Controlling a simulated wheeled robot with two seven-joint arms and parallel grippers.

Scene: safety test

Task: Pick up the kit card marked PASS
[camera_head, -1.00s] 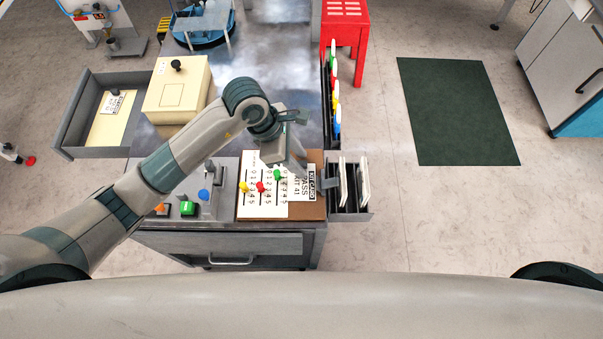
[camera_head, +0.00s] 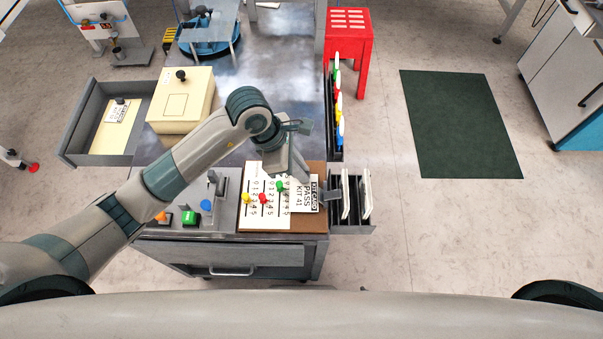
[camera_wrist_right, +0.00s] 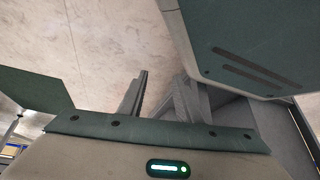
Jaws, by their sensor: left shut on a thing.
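The white kit card marked PASS, KIT 41 (camera_head: 306,200) lies at the right of the brown board (camera_head: 265,224) in the head view, beside a white panel (camera_head: 253,184) with number scales. My left gripper (camera_head: 305,177) reaches down over the card's upper part and hides some of it. It is shut on the card, though its fingertips are hard to make out. I cannot see a gap between card and board. In the right wrist view, parts of my right gripper (camera_wrist_right: 162,98) show above its housing, but how its jaws stand is unclear.
Yellow, red and green knobs (camera_head: 263,198) sit on the panel, close to the gripper. A black rack (camera_head: 352,229) with white cards adjoins the board's right side. Switches, including a green button (camera_head: 189,217), stand left. A beige box (camera_head: 181,100) stands farther back.

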